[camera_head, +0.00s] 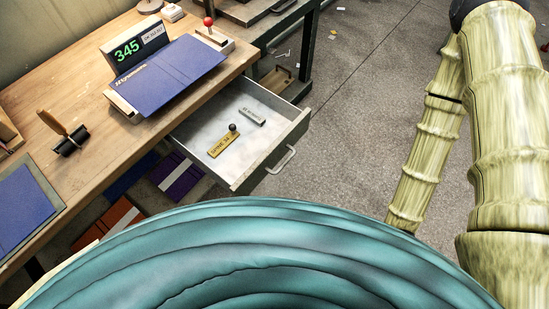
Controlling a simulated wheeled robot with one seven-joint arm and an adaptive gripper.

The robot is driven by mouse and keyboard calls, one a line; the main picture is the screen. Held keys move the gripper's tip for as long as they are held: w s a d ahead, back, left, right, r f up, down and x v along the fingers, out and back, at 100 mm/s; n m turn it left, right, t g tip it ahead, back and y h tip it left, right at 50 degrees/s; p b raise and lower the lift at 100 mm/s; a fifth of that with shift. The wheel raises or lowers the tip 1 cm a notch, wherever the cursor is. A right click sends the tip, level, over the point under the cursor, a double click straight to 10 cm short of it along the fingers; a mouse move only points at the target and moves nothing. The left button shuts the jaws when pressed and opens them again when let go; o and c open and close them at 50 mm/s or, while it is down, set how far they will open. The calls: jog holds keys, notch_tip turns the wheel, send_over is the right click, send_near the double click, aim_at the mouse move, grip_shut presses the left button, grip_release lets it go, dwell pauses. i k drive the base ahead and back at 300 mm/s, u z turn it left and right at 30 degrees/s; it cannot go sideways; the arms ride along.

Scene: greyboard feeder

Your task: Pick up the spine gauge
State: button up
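The spine gauge (222,147) is a yellow bar with lettering that appears to read "SPINE 34" and a dark ball knob at its upper right end. It lies flat in an open drawer (272,155) under the workbench, towards the drawer's front. A small grey labelled block (251,116) lies in the drawer farther back and to the right, apart from the gauge. My gripper is out of view; only pale arm links of mine show at the right, away from the drawer.
The wooden bench (85,105) holds a blue cover sheet (170,72), a green-digit display (128,50) reading 345, and a red-knobbed device (208,24). The drawer's pull handle (283,160) sticks out. Coloured boards lie below the bench. The floor (350,130) right of the drawer is clear.

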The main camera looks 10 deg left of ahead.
aim_at(215, 150)
jog(key=z, duration=0.3)
jog(key=k, duration=0.9)
jog(key=u, duration=0.65)
jog(key=k, duration=0.4)
jog(key=u, duration=0.5)
